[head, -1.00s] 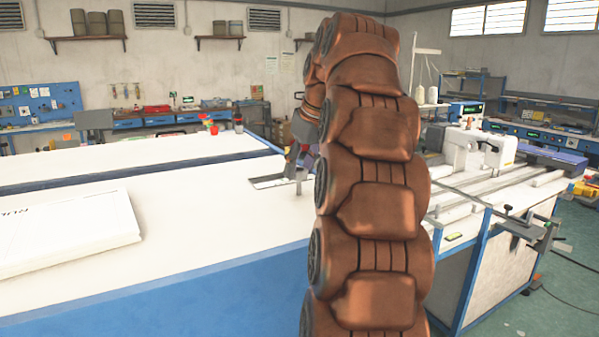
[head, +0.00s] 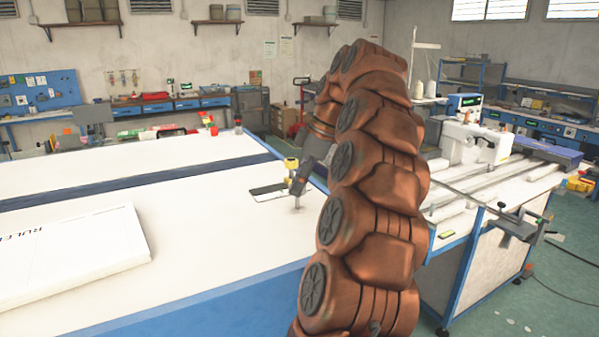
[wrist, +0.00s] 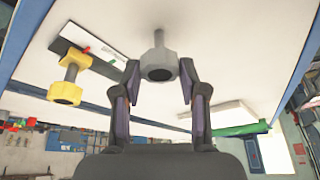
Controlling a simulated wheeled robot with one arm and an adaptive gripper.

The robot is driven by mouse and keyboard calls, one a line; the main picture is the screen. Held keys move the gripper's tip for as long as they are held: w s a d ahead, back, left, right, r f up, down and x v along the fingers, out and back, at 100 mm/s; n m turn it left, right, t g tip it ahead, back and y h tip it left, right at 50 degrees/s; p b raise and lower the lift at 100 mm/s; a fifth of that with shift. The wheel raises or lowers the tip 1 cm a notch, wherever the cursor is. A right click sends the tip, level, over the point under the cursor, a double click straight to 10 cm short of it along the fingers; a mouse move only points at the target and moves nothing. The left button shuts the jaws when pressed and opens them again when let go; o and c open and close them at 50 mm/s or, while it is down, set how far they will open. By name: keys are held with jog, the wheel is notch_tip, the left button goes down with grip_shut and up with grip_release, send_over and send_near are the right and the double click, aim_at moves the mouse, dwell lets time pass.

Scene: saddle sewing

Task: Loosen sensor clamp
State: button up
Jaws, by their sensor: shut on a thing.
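In the wrist view, a grey knob (wrist: 158,65) on a thin grey post stands between my two gripper fingers (wrist: 159,72). My gripper is shut on this knob. A yellow clamp with a round knob (wrist: 68,88) stands to the left of it, apart from my fingers. Both are by a black and white plate (wrist: 92,52) with a small red mark. In the head view, my gripper (head: 299,186) is at the grey post (head: 297,201), by the plate (head: 268,192). The yellow clamp (head: 291,163) shows just behind. I cannot tell which piece is the sensor clamp.
The white table (head: 180,240) is mostly clear around the plate. A white ruler box (head: 75,255) lies at its left. A sewing machine (head: 480,142) stands on the bench at right. Blue workbenches line the back wall.

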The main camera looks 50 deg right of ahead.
jog(key=shift+n, duration=0.3)
jog(key=o, duration=1.1)
jog(key=shift+o, duration=0.2)
jog(key=shift+f, duration=0.1)
